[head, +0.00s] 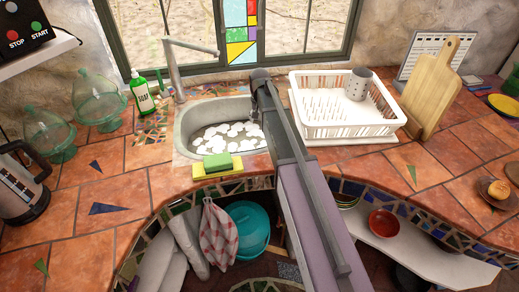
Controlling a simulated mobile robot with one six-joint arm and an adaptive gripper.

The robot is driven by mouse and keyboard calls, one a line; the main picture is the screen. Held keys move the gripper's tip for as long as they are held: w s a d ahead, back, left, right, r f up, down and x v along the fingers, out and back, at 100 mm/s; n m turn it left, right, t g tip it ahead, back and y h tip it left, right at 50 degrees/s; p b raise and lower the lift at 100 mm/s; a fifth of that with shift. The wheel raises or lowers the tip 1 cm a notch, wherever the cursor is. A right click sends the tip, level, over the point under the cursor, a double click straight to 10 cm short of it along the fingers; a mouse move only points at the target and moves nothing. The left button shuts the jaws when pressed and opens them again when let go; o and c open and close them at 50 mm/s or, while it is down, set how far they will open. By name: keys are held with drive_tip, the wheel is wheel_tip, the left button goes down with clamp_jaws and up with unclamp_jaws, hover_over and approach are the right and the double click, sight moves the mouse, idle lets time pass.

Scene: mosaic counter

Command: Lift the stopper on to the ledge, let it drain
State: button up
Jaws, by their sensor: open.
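The sink (184,130) is a pale grey basin set in the counter, with white suds (228,133) floating in it. No stopper can be made out; the suds and my arm cover parts of the basin. The tiled counter (150,185) runs around the sink, and I cannot tell which part of it is the ledge. My arm reaches forward from the bottom of the view to the sink's right side. My gripper (256,112) is at the arm's far end, over the right part of the basin. It is open, small and partly hidden, with nothing visible in it.
A tall tap (173,72) stands behind the sink, beside a green soap bottle (141,92). A green and yellow sponge (217,163) lies on the front rim. A white dish rack (320,128) with a grey cup (358,84) stands close to the right of my arm.

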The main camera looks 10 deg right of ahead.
sight(260, 142)
drive_tip(key=shift+f+b, duration=3.7)
drive_tip(key=shift+f, duration=0.25)
drive_tip(key=shift+s+f+b, duration=0.15)
drive_tip(key=shift+f+b, duration=1.15)
drive_tip(key=shift+b, duration=0.05)
drive_tip(key=shift+s+f+b, duration=0.1)
drive_tip(key=shift+f+b, duration=1.2)
clamp_jaws()
